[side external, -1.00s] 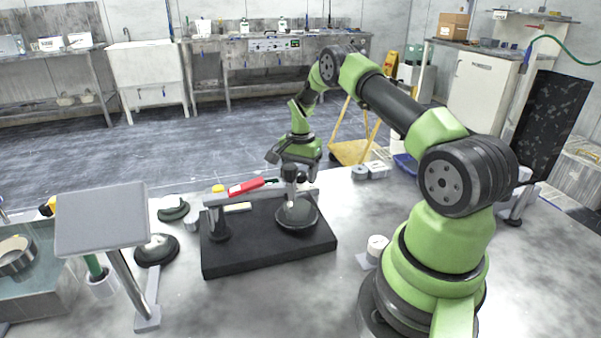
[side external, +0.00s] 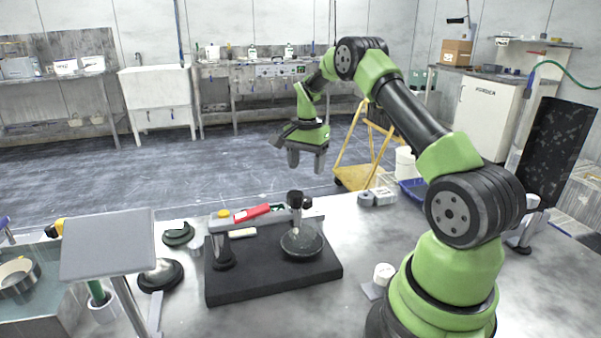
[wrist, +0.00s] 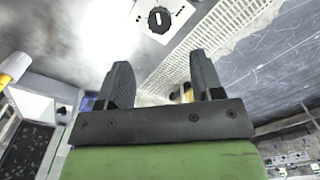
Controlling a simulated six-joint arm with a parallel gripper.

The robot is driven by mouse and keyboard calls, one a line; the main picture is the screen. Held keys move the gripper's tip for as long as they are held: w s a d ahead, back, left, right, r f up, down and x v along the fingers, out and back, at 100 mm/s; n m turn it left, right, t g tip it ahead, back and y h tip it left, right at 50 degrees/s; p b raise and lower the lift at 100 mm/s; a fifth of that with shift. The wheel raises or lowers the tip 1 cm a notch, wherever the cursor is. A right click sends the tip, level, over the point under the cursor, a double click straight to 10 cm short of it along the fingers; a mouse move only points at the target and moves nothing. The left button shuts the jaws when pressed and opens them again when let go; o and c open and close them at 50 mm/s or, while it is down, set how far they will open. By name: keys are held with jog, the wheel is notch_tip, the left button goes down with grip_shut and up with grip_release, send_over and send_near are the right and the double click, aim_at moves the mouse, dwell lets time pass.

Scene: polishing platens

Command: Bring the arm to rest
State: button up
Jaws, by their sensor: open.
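My gripper (side external: 306,160) is raised well above the black base (side external: 270,283) on the bench, with its fingers pointing down. In the wrist view my gripper (wrist: 162,85) shows two dark fingers apart with nothing between them. On the black base stand a round dark platen (side external: 302,243) with a dark-knobbed post at it, and a second dark post (side external: 224,255) to the left. A red-handled item (side external: 252,213) lies across the rail behind them.
A tilted grey panel (side external: 107,244) on a post stands at the front left, near a grey tank (side external: 35,300). A small white-topped knob (side external: 384,274) sits by my base. A yellow trolley (side external: 360,176) stands on the floor behind. The air around my gripper is clear.

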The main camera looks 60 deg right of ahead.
jog(key=s+a+r+n+t, duration=0.2)
jog(key=a+r+n, duration=0.2)
jog(key=a+r, duration=0.5)
jog(key=s+a+r+n+t, duration=0.2)
jog(key=a+r+n, duration=0.1)
jog(key=a+r, duration=0.5)
jog(key=s+a+r+n+t+y, duration=0.1)
jog(key=s+a+n+t+y, duration=0.1)
jog(key=s+a+n, duration=0.5)
jog(key=s+a+t, duration=0.1)
jog(key=s+a, duration=0.3)
jog(key=s, duration=0.3)
jog(key=shift+s+r, duration=0.25)
jog(key=shift+s, duration=0.05)
jog(key=shift+w+d, duration=0.1)
